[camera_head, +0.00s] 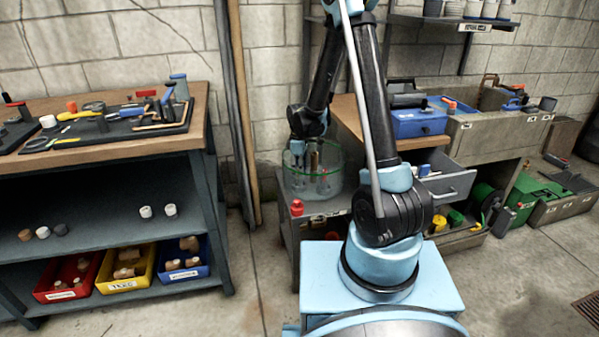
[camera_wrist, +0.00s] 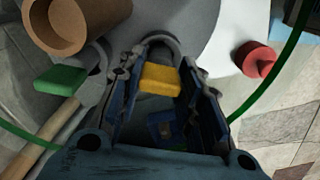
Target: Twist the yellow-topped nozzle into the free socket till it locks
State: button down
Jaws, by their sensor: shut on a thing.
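In the wrist view, the yellow-topped nozzle (camera_wrist: 160,80) is between the two fingers of my gripper (camera_wrist: 158,92), which is shut on it. Only its yellow top shows clearly; its lower part is hidden. A grey ring (camera_wrist: 161,42) shows just beyond the yellow top. I cannot tell whether this is the free socket, or whether the nozzle is seated or turned. In the head view, my gripper (camera_head: 314,158) reaches down inside a clear, green-rimmed round enclosure (camera_head: 340,165). The nozzle is too small to make out there.
A green-topped piece (camera_wrist: 60,82) and a brown hollow cylinder (camera_wrist: 85,22) are left of my fingers. A red-capped piece (camera_wrist: 255,58) is at right, near the green rim (camera_wrist: 290,48). An open drawer (camera_head: 448,185) is right of my arm; a tool bench (camera_head: 200,110) stands left.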

dwell(0.4)
jog(key=c, duration=1.1)
grip_release()
jog(key=shift+o, duration=0.2)
